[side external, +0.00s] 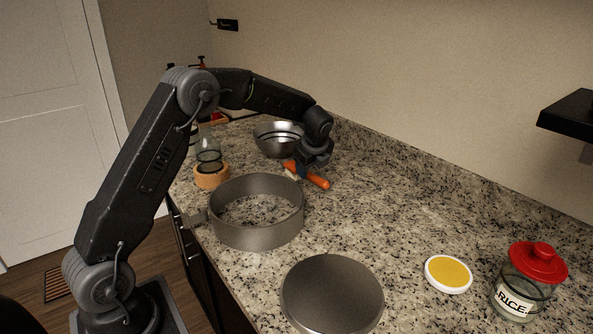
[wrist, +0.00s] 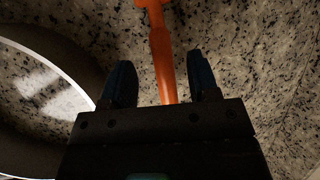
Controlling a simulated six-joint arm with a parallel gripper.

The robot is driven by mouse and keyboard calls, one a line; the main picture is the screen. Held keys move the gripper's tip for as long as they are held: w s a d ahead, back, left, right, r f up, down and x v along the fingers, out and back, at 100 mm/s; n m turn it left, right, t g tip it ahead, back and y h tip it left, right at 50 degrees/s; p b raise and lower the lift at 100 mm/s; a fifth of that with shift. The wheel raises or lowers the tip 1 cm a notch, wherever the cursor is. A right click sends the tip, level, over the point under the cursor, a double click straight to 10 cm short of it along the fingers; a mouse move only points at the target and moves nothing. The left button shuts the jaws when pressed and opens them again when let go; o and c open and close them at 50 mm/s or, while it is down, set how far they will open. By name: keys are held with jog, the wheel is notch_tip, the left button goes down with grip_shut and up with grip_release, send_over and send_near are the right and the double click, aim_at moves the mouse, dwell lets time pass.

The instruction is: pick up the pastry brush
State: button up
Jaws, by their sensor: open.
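The pastry brush has an orange handle (side external: 318,181) and lies on the speckled granite counter (side external: 400,222), behind and right of the grey metal ring. My gripper (side external: 305,170) is low over the brush and hides part of it in the side view. In the wrist view the orange handle (wrist: 161,45) runs from the top edge down between the two dark fingers of my gripper (wrist: 160,78). The fingers are apart, with a gap on each side of the handle. The handle's lower end is hidden behind the gripper body.
The grey metal ring (side external: 256,234) stands close by, at the left of the wrist view. A steel bowl (side external: 270,143) is behind the gripper. A wooden ring (side external: 211,180) is at left. A round metal disc (side external: 332,292), yellow-topped lid (side external: 448,273) and rice jar (side external: 515,298) are in front.

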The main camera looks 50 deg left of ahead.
aim_at(309, 172)
jog(key=shift+x, duration=2.6)
jog(key=shift+a+r, duration=0.1)
jog(key=shift+a, duration=0.05)
grip_shut()
